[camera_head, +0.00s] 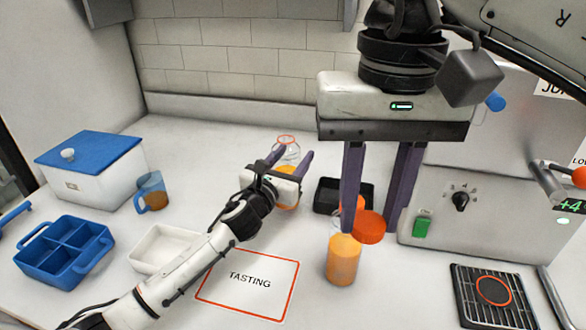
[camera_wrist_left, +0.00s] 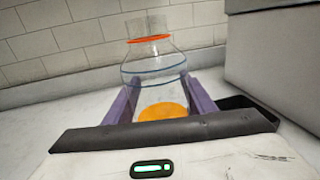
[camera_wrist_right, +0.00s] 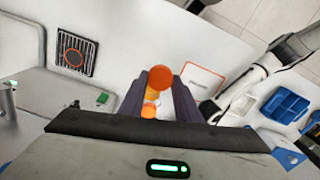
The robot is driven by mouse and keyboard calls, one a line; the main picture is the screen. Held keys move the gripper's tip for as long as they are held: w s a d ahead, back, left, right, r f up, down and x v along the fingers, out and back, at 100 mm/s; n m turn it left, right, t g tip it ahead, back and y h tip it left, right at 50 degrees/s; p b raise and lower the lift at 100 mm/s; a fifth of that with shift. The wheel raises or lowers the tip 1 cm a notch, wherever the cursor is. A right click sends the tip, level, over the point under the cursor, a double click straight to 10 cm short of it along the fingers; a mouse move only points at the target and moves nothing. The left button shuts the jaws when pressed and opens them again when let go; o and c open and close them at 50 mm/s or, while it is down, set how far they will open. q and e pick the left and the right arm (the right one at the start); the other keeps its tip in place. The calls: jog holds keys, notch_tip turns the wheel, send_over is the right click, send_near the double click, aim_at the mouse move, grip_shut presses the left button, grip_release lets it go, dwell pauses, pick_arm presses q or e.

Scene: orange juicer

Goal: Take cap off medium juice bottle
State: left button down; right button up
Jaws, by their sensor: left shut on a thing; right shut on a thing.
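The clear juice bottle (camera_head: 290,154) stands upright with orange juice low inside and an orange ring at its neck. It also shows in the left wrist view (camera_wrist_left: 152,68), where no cap is seen on the neck. My left gripper (camera_head: 291,160) is shut around its body. My right gripper (camera_head: 376,225) points down, right of and nearer than the bottle, shut on an orange cap (camera_head: 369,228). The cap also shows between the fingertips in the right wrist view (camera_wrist_right: 159,77). The cap is apart from the bottle.
A small orange-filled bottle (camera_head: 343,262) stands below my right gripper. A black tray (camera_head: 327,195) lies behind it, and the juicer (camera_head: 480,200) stands at right. A blue-lidded box (camera_head: 95,168), blue cup (camera_head: 152,190), blue divided tray (camera_head: 62,250) and white tray (camera_head: 160,247) are at left. The tasting mat (camera_head: 250,285) is clear.

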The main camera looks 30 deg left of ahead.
pick_arm(q)
jog(key=shift+f, duration=1.1)
jog(key=shift+f+b, duration=0.2)
jog(key=shift+b, duration=0.15)
jog(key=c, duration=0.8)
grip_release()
